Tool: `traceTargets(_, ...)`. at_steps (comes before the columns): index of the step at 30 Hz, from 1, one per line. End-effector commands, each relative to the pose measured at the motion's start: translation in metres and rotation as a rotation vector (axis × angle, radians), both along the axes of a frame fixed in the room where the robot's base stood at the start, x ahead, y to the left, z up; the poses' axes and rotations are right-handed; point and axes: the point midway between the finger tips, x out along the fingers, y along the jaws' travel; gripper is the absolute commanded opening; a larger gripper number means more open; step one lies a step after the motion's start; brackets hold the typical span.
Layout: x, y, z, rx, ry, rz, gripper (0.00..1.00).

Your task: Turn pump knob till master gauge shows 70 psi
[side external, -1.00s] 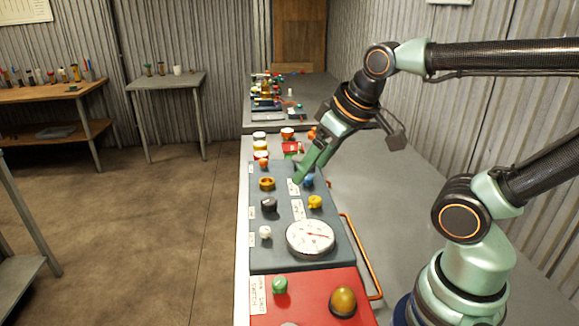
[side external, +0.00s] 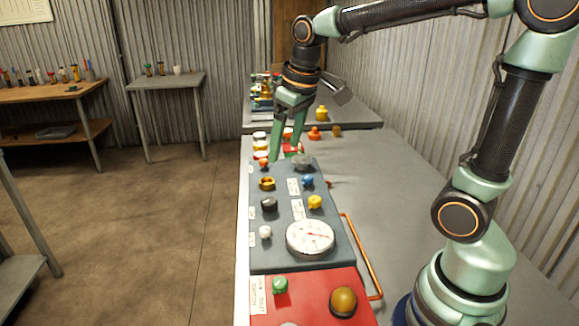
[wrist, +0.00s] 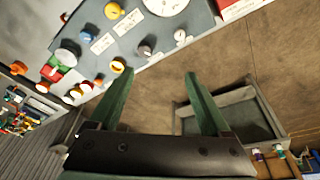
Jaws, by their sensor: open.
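The grey panel (side external: 290,258) holds a large white round gauge (side external: 310,236) with a red needle pointing right; its numbers are too small to read. Its knobs are a black one (side external: 269,205), a white one (side external: 265,232), a yellow one (side external: 315,202), a blue one (side external: 308,181), a brass one (side external: 267,184) and an orange one (side external: 263,162). I cannot tell which is the pump knob, as the labels are unreadable. My gripper (side external: 284,156) is open and empty, over the panel's far end. In the wrist view (wrist: 157,80), bare floor shows between its fingers, and the brass knob (wrist: 118,65) lies near the left fingertip.
A grey round part (side external: 302,162) sits at the panel's far right corner. A red panel (side external: 300,305) is in front, and a copper rail (side external: 363,255) runs along the right side. Several coloured parts stand behind. The grey bench (side external: 400,215) is clear to the right.

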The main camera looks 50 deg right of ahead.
Motion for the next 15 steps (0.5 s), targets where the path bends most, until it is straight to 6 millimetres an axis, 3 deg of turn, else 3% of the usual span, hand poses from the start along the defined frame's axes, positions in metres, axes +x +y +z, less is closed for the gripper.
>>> traceTargets(9, 0.064, -0.025, -0.04, -0.005, 0.175, 0.068, 0.82)
traceTargets(15, 0.086, -0.037, -0.065, 0.0, 0.242, 0.1, 0.82)
